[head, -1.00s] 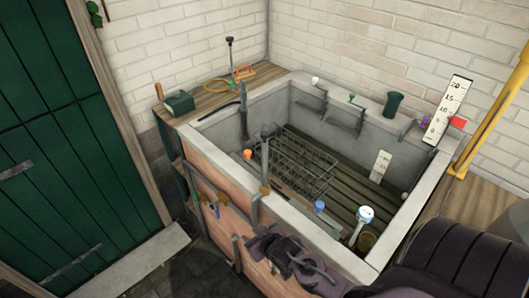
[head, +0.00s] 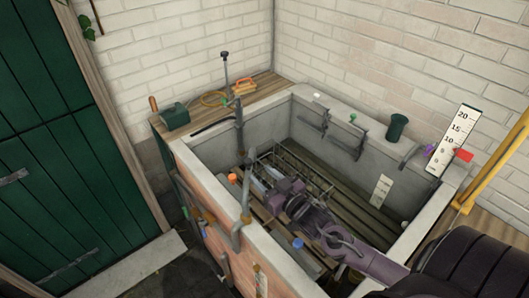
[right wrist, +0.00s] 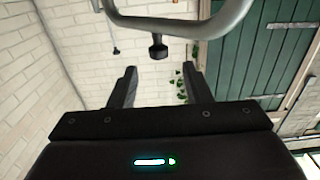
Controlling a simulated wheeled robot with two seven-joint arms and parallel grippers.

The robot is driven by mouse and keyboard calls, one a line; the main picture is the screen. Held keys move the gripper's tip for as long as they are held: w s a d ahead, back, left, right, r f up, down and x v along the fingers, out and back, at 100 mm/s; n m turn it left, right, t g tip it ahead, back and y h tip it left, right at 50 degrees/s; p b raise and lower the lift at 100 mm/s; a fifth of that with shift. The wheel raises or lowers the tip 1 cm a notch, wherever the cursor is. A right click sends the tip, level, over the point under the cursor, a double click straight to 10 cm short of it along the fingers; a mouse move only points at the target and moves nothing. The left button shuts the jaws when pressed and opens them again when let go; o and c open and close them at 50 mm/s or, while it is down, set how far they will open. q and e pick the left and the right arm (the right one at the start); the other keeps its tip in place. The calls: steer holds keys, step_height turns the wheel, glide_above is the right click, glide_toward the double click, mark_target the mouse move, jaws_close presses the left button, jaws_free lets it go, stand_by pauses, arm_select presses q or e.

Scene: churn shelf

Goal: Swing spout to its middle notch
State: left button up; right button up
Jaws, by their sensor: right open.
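The spout appears to be the grey bent pipe (head: 246,190) at the basin's front left rim. Its upright part stands above the rim. In the right wrist view a grey curved pipe (right wrist: 185,27) with a dark knob (right wrist: 157,49) crosses the top. My right gripper (head: 263,178) reaches over the basin from the lower right, its fingers directed at the upright pipe. It is open and empty; the right wrist view shows the spread fingers (right wrist: 160,70) with the knob lined up between them, apart from both. Notch marks are too small to make out. My left gripper is out of view.
The stone basin (head: 190,160) has a wire rack (head: 310,170) and slats inside. A dark upright pipe (head: 239,110) stands at its left wall. A green cup (head: 397,127), a scale board (head: 455,138) and a yellow pipe (head: 495,165) line the right side. A green box (head: 175,117) sits left.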

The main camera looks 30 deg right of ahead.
mark_target(251, 164)
steer(key=w+b, duration=0.1)
steer(key=w, duration=0.1)
steer(key=w+b, duration=0.2)
steer(key=w+a+b, duration=0.1)
steer(key=w, duration=0.1)
steer(key=shift+w, duration=0.4)
steer(key=shift+w+d+b, duration=0.15)
steer(key=shift+w+b, duration=0.15)
steer(key=shift+w, duration=0.2)
steer(key=shift+r, duration=0.1)
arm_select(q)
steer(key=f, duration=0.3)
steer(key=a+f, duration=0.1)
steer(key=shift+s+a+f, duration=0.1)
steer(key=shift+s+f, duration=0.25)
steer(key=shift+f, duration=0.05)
arm_select(e)
jaws_close()
